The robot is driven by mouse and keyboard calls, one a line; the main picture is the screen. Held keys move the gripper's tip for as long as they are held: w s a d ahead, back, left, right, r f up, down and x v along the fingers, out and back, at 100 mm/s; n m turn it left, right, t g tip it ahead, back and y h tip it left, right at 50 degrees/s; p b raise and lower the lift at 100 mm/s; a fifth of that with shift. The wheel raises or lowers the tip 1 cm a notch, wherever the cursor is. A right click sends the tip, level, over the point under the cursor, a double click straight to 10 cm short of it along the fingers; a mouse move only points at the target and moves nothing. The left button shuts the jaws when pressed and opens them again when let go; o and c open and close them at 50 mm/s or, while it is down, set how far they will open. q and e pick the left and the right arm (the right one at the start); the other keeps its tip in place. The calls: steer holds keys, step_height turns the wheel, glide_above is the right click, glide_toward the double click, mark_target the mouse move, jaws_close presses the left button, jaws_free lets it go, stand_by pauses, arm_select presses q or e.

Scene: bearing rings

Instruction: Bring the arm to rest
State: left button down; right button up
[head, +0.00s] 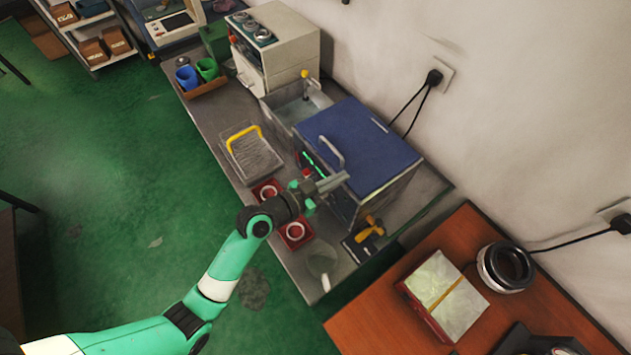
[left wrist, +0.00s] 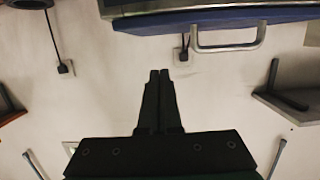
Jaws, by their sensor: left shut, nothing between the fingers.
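My left arm comes in from the left in the head view, and its left gripper (head: 335,182) is over the metal workbench (head: 218,118), in front of the blue-lidded box (head: 358,140). In the left wrist view the two dark fingers of the left gripper (left wrist: 160,76) lie together with nothing between them. The silver handle of the blue lid shows at the top of that view (left wrist: 228,46). Two red trays with pale rings, the nearer one (head: 296,233) and the farther one (head: 267,191), sit on the bench beside the gripper. My right gripper is out of view.
A tray with a yellow handle (head: 251,152) and a yellow tool (head: 370,229) lie on the bench. A beige machine (head: 278,50) stands at the far end. An orange-brown table (head: 375,320) holds a box (head: 447,298) at the lower right. Green floor lies open at left.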

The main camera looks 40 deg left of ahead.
arm_select(q)
steer(key=v, duration=0.8)
steer(key=shift+s+f, duration=0.15)
steer(key=shift+s, duration=0.1)
steer(key=shift+d, duration=0.1)
